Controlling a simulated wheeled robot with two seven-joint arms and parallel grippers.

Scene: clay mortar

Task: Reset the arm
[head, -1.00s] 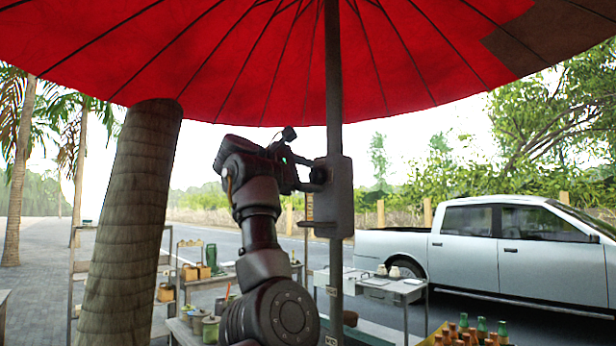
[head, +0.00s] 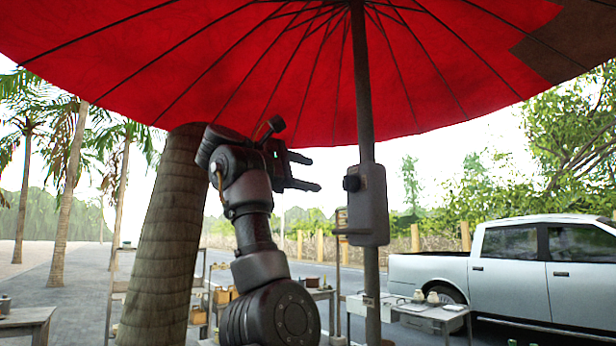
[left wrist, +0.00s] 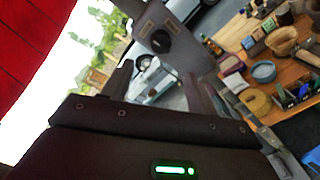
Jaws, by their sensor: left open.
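My left gripper (head: 314,174) is raised under the umbrella, its two fingers apart and pointing right. It is empty and stands left of a grey box (head: 374,212) on the umbrella pole, with a gap between them. My right gripper is not in view.
A red umbrella (head: 260,70) spreads overhead on its pole (head: 361,90). A thick trunk (head: 165,250) stands left of my arm. Side tables (head: 430,312) and a white pickup (head: 510,268) are beyond. The left wrist view shows a wooden table (left wrist: 285,70) with several jars and bowls.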

